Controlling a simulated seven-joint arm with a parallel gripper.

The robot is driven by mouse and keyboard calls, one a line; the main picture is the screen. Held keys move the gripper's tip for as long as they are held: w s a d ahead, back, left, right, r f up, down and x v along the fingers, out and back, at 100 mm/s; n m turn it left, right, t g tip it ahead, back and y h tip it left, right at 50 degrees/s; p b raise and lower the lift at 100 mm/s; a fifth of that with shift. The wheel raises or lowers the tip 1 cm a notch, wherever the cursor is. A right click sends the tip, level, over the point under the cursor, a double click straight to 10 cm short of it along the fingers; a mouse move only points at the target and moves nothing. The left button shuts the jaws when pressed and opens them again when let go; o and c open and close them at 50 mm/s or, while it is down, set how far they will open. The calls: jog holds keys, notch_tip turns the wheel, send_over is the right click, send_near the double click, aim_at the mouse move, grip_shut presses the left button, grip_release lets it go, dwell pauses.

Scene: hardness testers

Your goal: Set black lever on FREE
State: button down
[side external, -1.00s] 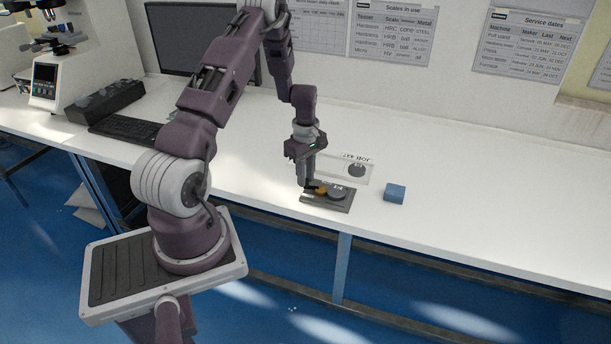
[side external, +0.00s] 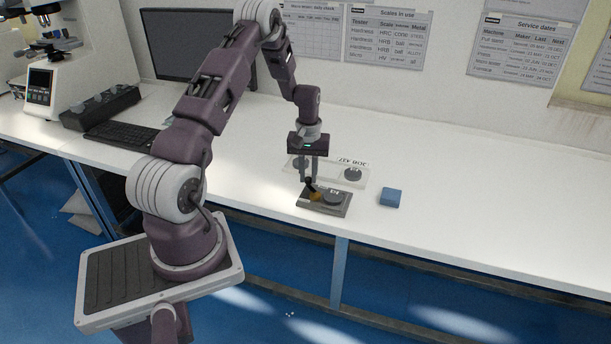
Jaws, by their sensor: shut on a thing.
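A small dark grey fixture plate (side external: 341,211) lies near the front edge of the white bench, with an orange-brown part (side external: 316,197) and a round grey disc (side external: 333,198) on it. A short black lever (side external: 310,186) rises at the plate's left side. My gripper (side external: 309,183) points down over that side, its fingers around the lever's upper end, shut on it. The fingers partly hide the lever. No FREE marking is legible, so I cannot tell which setting the lever is at.
A blue block (side external: 391,197) sits to the right. The bench (side external: 480,200) farther right is clear. A keyboard (side external: 122,134) and monitor stand at the back left.

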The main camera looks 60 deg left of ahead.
jog(key=m, duration=0.1)
jog(key=w+m, duration=0.1)
jog(key=m, duration=0.2)
jog(key=shift+w+m, duration=0.3)
jog(key=shift+w, duration=0.05)
jog(key=shift+w+d+m, duration=0.1)
jog(key=shift+m, duration=0.2)
jog(key=c, duration=1.3)
grip_release()
notch_tip(320, 180, up, 7)
jog(key=shift+r, duration=0.1)
